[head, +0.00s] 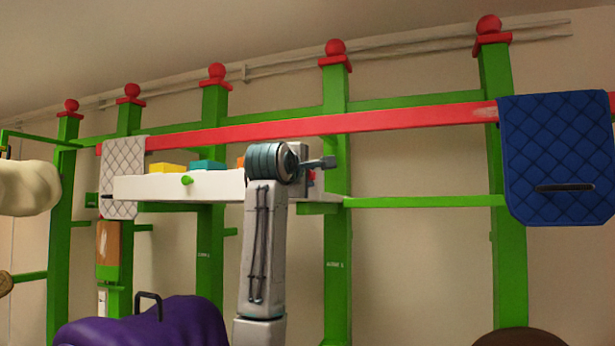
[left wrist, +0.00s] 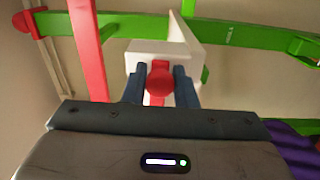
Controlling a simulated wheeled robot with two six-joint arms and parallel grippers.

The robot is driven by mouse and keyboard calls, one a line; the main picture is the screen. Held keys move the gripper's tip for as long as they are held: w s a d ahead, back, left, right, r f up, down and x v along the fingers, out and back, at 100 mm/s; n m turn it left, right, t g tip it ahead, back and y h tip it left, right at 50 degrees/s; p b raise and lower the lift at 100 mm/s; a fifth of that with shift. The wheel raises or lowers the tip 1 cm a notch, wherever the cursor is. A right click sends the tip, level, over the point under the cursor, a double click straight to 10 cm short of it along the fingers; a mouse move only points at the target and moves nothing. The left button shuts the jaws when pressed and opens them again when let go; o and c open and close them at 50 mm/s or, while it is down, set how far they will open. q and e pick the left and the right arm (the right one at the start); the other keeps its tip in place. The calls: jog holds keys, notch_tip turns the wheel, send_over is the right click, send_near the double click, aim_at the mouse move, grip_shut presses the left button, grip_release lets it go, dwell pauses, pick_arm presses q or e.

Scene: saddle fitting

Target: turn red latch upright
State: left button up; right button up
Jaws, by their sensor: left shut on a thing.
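The red latch (left wrist: 159,78) shows in the left wrist view as a round red knob with a short red stem, between the two dark blue fingers of my left gripper (left wrist: 160,84). The gripper is shut on it. A white block (left wrist: 145,50) is right behind the latch. In the head view my left gripper (head: 308,172) is at the right end of the white shelf box and mostly hidden by my wrist; only a bit of red shows there. I cannot tell whether the latch is upright. My right gripper is not in view.
A long red rail (head: 400,119) crosses green posts (head: 338,250). A blue quilted pad (head: 560,150) hangs at right, a pale pad (head: 122,160) at left. The white shelf box (head: 215,187) holds yellow and teal blocks. A purple saddle (head: 150,325) is below.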

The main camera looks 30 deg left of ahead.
pick_arm(q)
jog(key=shift+f, duration=0.1)
jog(key=m+b, duration=0.1)
jog(key=m, duration=0.3)
jog(key=m+b, duration=0.1)
jog(key=m, duration=1)
jog(key=shift+m, duration=1.2)
